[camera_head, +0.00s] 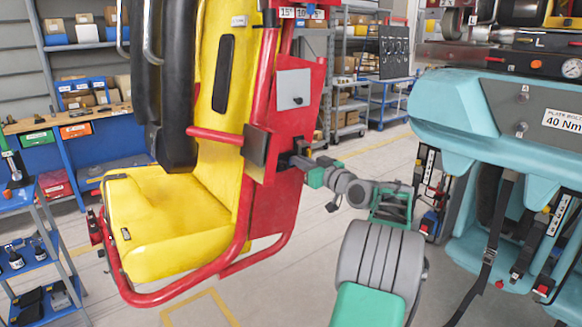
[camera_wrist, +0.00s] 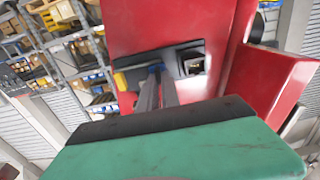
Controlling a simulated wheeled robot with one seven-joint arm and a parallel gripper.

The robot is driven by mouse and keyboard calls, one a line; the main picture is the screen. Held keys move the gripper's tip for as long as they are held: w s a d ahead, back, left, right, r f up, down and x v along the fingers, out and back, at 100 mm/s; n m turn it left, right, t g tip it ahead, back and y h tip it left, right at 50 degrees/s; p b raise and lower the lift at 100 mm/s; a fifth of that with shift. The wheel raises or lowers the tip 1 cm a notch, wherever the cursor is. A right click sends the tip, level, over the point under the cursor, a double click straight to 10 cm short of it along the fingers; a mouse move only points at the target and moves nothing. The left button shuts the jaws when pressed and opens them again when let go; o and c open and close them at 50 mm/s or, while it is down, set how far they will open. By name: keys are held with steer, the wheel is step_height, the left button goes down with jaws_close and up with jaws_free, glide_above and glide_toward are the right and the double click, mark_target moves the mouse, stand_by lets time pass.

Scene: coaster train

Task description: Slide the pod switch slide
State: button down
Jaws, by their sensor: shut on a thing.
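The pod switch slide is a dark strip (camera_wrist: 137,74) on the red side panel (camera_wrist: 150,22) of the seat in the wrist view. It has a yellow part (camera_wrist: 120,82) at its left end, a small blue part (camera_wrist: 155,68) near the middle and a dark square socket (camera_wrist: 194,66) at its right. My gripper (camera_wrist: 158,77) reaches the strip at the blue part, its two grey fingers close together and shut on a small part there. The fingertips hide most of what they hold. In the head view my gripper (camera_head: 297,162) meets the red panel (camera_head: 284,205) from the right.
The yellow seat (camera_head: 165,220) with its red tube frame and black padded restraint (camera_head: 175,120) stands left of my arm. A turquoise train body (camera_head: 450,118) with hanging straps is at the right. Shelves (camera_head: 85,45) and a workbench stand behind. Open floor shows between seat and train.

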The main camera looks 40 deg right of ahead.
steer(key=c, duration=1.6)
jaws_free()
steer(key=shift+a, duration=0.2)
steer(key=shift+o, duration=0.2)
steer(key=s+b, duration=0.1)
steer(key=s, duration=0.6)
steer(key=shift+s+a, duration=0.2)
steer(key=shift+s, duration=0.2)
steer(key=shift+c, duration=0.3)
